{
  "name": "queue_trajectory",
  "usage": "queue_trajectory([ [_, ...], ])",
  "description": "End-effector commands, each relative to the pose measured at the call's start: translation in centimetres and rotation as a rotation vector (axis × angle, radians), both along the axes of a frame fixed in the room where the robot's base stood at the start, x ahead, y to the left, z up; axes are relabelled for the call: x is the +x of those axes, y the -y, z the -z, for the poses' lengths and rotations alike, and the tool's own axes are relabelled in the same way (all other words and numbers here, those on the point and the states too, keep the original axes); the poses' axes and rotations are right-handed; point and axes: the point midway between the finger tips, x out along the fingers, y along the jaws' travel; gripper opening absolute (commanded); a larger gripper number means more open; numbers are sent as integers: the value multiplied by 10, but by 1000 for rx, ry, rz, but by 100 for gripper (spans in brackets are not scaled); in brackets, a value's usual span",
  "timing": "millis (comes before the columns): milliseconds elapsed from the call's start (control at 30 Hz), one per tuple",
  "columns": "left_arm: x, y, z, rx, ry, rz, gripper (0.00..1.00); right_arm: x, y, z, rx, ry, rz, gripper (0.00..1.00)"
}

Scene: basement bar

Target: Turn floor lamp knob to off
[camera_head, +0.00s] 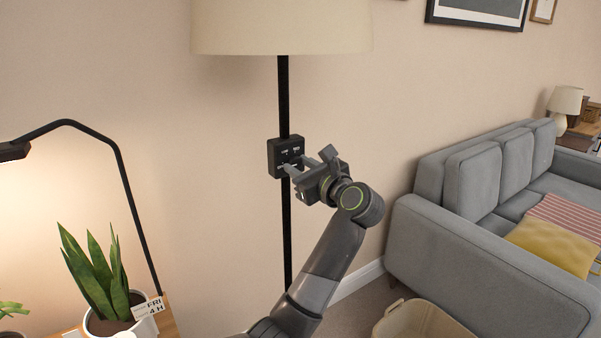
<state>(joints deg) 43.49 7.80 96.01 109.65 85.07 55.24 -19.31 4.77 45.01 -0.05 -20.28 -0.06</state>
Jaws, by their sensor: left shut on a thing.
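A floor lamp has a cream shade (282,27) at the top and a thin black pole (286,230) below it. A small dark control box (274,158) with light markings is fixed on the pole under the shade. My left gripper (298,165) reaches up from below and to the right, with its fingertips at the front of the box. It is shut on the lamp knob there. The fingers mostly hide the knob, and its setting cannot be read. My right gripper is not in view.
A grey sofa (480,255) with a yellow cushion (555,247) stands at the right. A beige basket (425,322) is on the floor before it. A potted plant (103,285) and a black desk lamp (125,180) stand at the left. Plain wall lies behind the pole.

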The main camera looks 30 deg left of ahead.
Motion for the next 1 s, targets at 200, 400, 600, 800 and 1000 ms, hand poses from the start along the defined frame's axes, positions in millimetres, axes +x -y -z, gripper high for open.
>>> queue_trajectory([
  [200, 0, 0, 0, -6, 9, -1, 7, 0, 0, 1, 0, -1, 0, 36],
  [400, 0, 0, 0, -6, 9, -1, 7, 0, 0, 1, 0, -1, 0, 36],
  [600, 0, 0, 0, -6, 8, 0, 51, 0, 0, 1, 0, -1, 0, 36],
  [800, 0, 0, 0, -5, 9, 0, 52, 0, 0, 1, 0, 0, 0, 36],
  [1000, 0, 4, 1, -6, 8, 0, 52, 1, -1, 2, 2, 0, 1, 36],
])
